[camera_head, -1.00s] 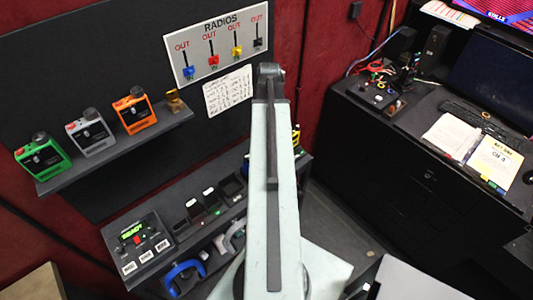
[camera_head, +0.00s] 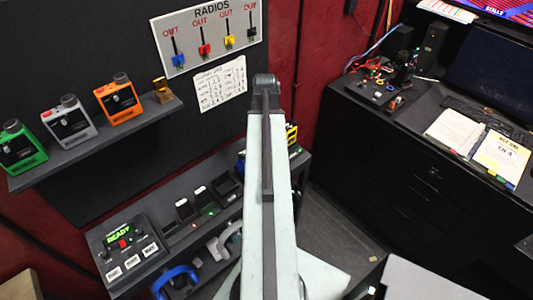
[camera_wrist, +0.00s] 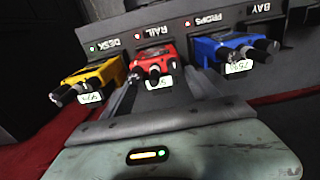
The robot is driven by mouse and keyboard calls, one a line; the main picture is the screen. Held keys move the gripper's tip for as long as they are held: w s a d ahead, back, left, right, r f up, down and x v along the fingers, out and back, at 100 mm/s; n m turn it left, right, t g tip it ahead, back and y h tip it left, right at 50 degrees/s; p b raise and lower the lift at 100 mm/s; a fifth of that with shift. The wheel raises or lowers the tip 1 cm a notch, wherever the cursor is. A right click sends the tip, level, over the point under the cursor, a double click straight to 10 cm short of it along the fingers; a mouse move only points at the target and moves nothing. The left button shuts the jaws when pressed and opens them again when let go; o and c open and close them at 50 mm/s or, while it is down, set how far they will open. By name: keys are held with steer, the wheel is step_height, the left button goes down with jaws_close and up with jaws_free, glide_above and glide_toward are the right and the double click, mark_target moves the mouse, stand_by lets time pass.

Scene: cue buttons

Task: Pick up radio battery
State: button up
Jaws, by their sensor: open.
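Small dark upright blocks with pale tops, which may be radio batteries (camera_head: 184,208), stand in a row of slots on the low bench left of my arm in the head view. I cannot tell which one is the radio battery. In the wrist view my gripper (camera_wrist: 152,88) is open, its grey parts reaching toward a red radio (camera_wrist: 155,60) with a yellow radio (camera_wrist: 92,80) at left and a blue radio (camera_wrist: 232,47) at right. I see nothing held. My arm hides the gripper in the head view.
A wall shelf (camera_head: 95,145) holds green, grey and orange radios. A control box (camera_head: 128,246) reading READY sits at the bench's left end, with blue (camera_head: 176,280) and grey headsets below. A dark desk (camera_head: 400,150) stands at right. The floor between is partly clear.

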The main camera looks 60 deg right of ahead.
steer(key=shift+r, duration=0.1)
jaws_close()
steer(key=shift+r, duration=0.1)
step_height(320, 180, up, 18)
steer(key=p, duration=1.8)
